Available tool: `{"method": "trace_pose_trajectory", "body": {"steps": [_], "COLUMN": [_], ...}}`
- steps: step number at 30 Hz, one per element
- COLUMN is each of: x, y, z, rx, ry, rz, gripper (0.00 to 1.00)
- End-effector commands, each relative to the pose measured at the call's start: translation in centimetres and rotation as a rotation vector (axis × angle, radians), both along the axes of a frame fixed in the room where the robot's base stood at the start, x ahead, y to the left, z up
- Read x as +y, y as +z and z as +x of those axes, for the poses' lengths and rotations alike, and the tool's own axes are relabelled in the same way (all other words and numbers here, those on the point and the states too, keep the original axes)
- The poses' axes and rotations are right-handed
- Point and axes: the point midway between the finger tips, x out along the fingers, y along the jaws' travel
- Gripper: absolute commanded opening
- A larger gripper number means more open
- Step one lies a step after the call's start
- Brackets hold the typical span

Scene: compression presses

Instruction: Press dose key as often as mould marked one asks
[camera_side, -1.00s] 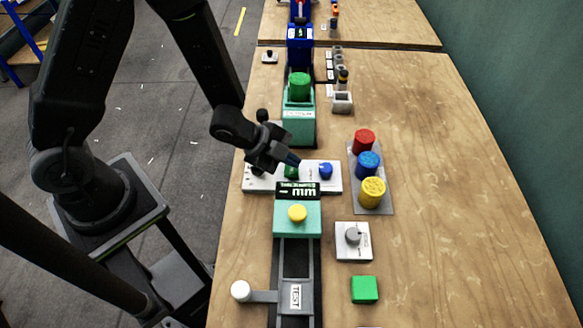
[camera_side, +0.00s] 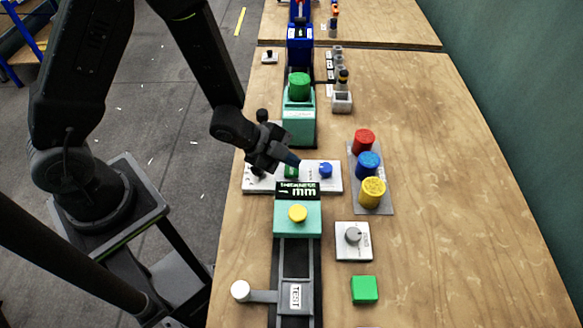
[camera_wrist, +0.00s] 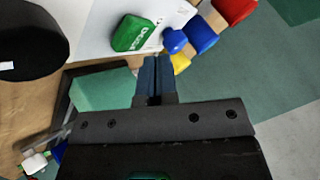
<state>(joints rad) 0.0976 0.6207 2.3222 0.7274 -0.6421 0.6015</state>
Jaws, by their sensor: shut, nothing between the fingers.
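The green dose key (camera_side: 291,171) sits on a white panel (camera_side: 308,178) in the side view. In the wrist view the key (camera_wrist: 132,33) carries white lettering that seems to read DOSE. My gripper (camera_side: 296,161) is shut and empty, its tips close above the key and partly in front of it. In the wrist view its fingertips (camera_wrist: 155,60) are just beside the key. I cannot tell whether they touch it. A dark display (camera_side: 298,191) with white text ending in "mm" stands on a teal press block. I cannot make out any mould marked one.
A blue knob (camera_side: 326,170) is right of the key. Red, blue and yellow cylinders stand on a grey tray (camera_side: 384,205). A yellow button (camera_side: 297,213) and a grey dial (camera_side: 353,235) are nearer. A green cylinder (camera_side: 299,85) stands farther back. The table's right side is clear.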

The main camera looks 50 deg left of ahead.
Motion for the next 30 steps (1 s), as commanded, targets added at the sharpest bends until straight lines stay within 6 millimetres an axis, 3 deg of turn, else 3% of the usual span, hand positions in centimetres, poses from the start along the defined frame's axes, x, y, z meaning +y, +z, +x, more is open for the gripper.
{"method": "trace_pose_trajectory", "body": {"steps": [30], "x": [0.0], "y": [-0.95], "z": [0.0], "rx": [0.0], "ry": [0.0], "rz": [0.0], "gripper": [0.0]}}
